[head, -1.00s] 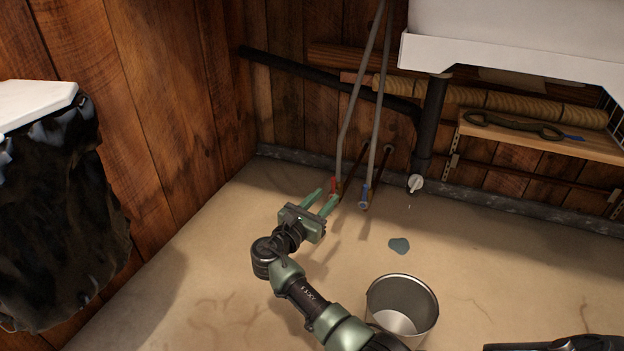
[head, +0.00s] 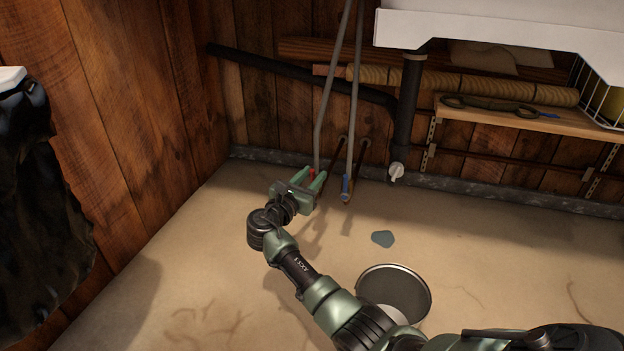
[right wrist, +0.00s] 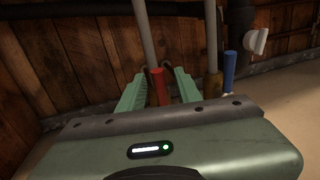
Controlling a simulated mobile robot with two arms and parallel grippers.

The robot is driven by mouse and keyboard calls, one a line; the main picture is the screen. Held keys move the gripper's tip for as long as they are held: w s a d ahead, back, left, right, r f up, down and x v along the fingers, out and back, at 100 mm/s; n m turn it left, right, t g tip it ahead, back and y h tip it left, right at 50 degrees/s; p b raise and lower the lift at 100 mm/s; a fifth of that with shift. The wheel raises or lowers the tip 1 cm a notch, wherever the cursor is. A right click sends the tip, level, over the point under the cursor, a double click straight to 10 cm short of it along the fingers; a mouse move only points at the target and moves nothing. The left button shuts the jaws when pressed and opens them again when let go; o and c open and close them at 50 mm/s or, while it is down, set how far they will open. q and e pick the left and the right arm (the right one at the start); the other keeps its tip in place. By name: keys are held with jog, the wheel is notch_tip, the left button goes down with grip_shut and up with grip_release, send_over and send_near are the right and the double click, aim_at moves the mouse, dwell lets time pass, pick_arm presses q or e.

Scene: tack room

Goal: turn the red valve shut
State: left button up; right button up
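The red valve (head: 311,174) sits at the foot of the left grey pipe, low by the back wall. In the right wrist view its red handle (right wrist: 157,86) stands nearly upright in the picture, in line with the pipe. My right gripper (head: 315,179) is at the valve. In the right wrist view its two green fingers (right wrist: 158,88) are open on either side of the red handle, with a narrow gap showing on each side. The valve's lower part is hidden behind the gripper body. My left gripper is not in view.
A blue valve (head: 346,187) is just right on the neighbouring pipe. A black drainpipe (head: 408,105) with a white tap (head: 396,171) stands further right. A puddle (head: 383,239) and a metal bucket (head: 394,268) are on the floor. A wooden shelf (head: 510,118) is at right.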

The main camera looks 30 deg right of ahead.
grip_shut()
dwell(1.3)
